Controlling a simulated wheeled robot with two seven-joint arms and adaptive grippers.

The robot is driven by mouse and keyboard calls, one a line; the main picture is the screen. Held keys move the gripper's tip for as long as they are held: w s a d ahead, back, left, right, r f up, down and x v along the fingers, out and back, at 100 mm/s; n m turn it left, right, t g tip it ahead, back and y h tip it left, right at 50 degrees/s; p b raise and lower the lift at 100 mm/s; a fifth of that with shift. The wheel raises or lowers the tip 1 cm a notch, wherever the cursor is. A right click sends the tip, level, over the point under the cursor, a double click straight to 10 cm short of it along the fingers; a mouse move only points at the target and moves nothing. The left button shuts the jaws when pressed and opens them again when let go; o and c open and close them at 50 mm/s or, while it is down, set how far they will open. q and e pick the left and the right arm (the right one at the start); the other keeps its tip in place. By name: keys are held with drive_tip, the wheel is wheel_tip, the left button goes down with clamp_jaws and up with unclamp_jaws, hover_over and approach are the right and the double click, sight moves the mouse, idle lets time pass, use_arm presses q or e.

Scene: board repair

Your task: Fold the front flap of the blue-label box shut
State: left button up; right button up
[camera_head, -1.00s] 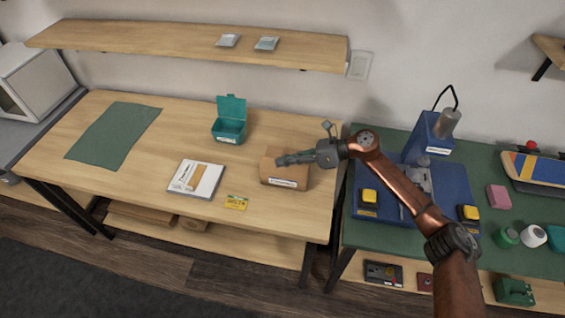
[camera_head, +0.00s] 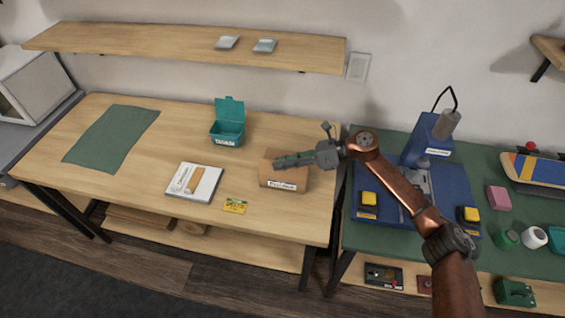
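A brown cardboard box (camera_head: 270,173) stands on the right part of the wooden table. Its front bears a white label with dark print, and the label's colour trim is too small to tell. My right gripper (camera_head: 284,161) lies over the top of the box, its fingers pointing left. The fingers look close together, but whether they are shut, or touch the box, I cannot tell. The gripper and wrist hide part of the box's top, so the state of its flaps is unclear. My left gripper is not in view.
A teal box (camera_head: 228,131) with its lid up stands behind. A white booklet (camera_head: 207,184) and yellow card (camera_head: 235,206) lie to the left and front. A green mat (camera_head: 112,136) covers the far left. The blue station (camera_head: 395,212) stands on the right bench.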

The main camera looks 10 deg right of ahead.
drive_tip(key=w+v, duration=0.1)
drive_tip(key=v, duration=0.6)
drive_tip(key=shift+s+d, duration=0.25)
drive_tip(key=shift+s, duration=0.25)
drive_tip(key=shift+r, duration=0.1)
